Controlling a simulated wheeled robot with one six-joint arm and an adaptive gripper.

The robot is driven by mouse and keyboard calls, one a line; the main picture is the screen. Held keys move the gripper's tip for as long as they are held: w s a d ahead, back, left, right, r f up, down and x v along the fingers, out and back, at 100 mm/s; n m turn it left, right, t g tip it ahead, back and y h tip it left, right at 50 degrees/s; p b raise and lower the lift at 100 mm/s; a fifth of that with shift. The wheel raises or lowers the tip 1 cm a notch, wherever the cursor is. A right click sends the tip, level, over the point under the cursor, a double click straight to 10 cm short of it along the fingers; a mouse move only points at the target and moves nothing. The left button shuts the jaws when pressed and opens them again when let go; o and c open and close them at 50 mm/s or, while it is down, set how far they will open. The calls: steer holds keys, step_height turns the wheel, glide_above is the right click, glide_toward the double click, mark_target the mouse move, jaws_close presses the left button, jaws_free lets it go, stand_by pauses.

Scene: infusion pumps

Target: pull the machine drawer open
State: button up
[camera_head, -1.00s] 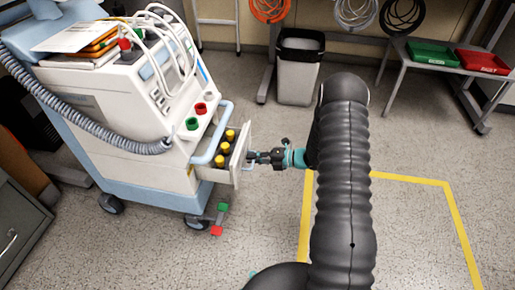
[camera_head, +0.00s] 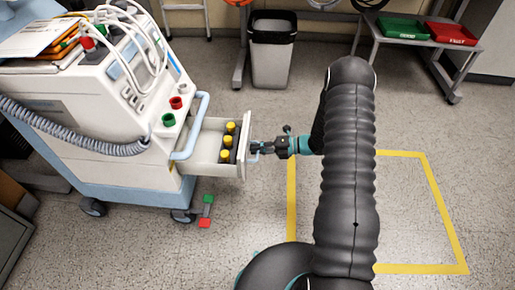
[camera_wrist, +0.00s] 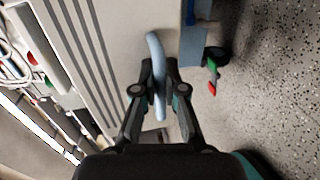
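The machine (camera_head: 110,110) is a white and light-blue wheeled unit at the left of the head view. My gripper (camera_head: 256,149) is at the drawer's front face. In the wrist view, a light-blue curved handle (camera_wrist: 156,70) runs between the two fingers of my gripper (camera_wrist: 160,88), which look closed around it.
A grey bin (camera_head: 272,50) and a bench with green and red trays (camera_head: 403,27) stand at the back. The floor inside the yellow tape (camera_head: 430,190) is clear.

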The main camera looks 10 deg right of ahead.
steer(key=shift+o, duration=0.6)
steer(key=v, duration=1.2)
